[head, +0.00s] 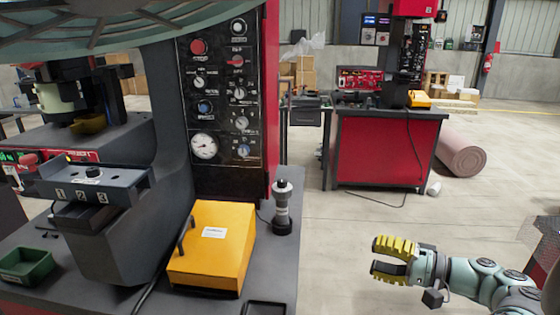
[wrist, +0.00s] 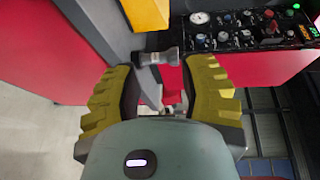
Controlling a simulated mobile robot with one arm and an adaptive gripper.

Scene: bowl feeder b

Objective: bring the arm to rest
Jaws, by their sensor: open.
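My gripper (head: 376,257) is on the right in the head view, with yellow ridged fingers spread apart and nothing between them. It hangs over the open floor, to the right of the near machine's table (head: 278,259) and apart from it. My arm reaches in from the lower right corner. In the wrist view my gripper (wrist: 163,75) also shows open, with its fingers on either side of a clear gap. Beyond the fingertips the wrist view shows the grey cylindrical device and the control panel.
A yellow box (head: 211,243) and a grey cylindrical device (head: 282,209) stand on the near table, beside the control panel (head: 222,110). A green tray (head: 25,268) lies at the left. A red workbench (head: 385,150) and a rolled mat (head: 461,153) stand farther back. Floor around my gripper is clear.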

